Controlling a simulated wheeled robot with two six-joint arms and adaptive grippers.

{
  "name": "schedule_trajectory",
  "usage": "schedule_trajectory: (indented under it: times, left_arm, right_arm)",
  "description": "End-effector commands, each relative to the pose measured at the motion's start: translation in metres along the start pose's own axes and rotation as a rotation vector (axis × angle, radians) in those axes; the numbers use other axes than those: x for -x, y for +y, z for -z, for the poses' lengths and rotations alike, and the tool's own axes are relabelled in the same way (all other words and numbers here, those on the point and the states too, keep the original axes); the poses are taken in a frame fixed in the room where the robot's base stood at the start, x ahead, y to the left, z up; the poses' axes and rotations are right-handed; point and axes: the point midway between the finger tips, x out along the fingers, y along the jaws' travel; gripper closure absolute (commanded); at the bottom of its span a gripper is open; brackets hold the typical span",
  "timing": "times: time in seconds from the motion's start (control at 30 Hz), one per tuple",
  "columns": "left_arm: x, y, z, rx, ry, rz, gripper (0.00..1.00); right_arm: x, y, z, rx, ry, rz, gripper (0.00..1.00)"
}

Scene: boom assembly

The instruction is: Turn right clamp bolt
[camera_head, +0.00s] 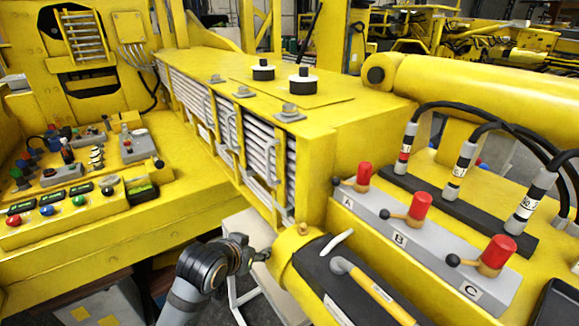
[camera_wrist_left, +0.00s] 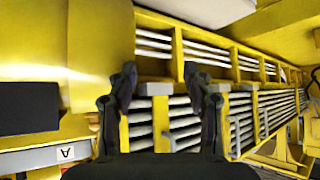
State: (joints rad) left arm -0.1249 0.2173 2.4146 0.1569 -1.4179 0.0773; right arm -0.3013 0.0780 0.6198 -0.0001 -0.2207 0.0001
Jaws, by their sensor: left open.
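My left gripper (camera_head: 258,254) is low in the middle of the head view, close to the yellow end of a black-topped cylinder (camera_head: 290,262). In the left wrist view its two dark fingers (camera_wrist_left: 160,70) are spread apart with nothing between them. Beyond them is the yellow louvred housing, with small grey blocks (camera_wrist_left: 158,88) along its edge. In the head view, several grey bolt-like fittings (camera_head: 289,113) sit on the housing's top edge. I cannot tell which part is the right clamp bolt. My right gripper does not show.
A grey panel (camera_head: 430,245) with red-capped levers marked A, B and C is on the right. Black hoses (camera_head: 515,130) rise behind it. A control desk (camera_head: 80,230) with coloured buttons is on the left.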

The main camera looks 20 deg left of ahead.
Motion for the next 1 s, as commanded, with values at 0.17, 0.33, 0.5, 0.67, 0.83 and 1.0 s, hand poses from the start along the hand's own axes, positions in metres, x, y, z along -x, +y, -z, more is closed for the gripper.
schedule_trajectory:
  times: [0.17,0.33,0.5,0.67,0.83,1.0]
  left_arm:
    - [0.040,-0.004,0.153,0.000,0.355,-0.045,0.49]
    - [0.103,-0.004,0.258,0.000,0.625,-0.096,0.49]
    - [0.131,-0.004,0.290,-0.003,0.715,-0.116,0.49]
    - [0.130,-0.004,0.294,0.001,0.718,-0.119,0.49]
    - [0.113,0.001,0.314,0.005,0.714,-0.123,0.49]
    - [0.085,0.004,0.339,0.004,0.714,-0.121,0.49]
  right_arm:
    - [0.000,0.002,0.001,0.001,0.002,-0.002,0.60]
    - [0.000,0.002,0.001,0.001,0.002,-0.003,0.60]
    - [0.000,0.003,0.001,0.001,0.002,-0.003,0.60]
    - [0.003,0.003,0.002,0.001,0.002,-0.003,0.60]
    - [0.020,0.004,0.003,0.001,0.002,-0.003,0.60]
    - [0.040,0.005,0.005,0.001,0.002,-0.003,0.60]
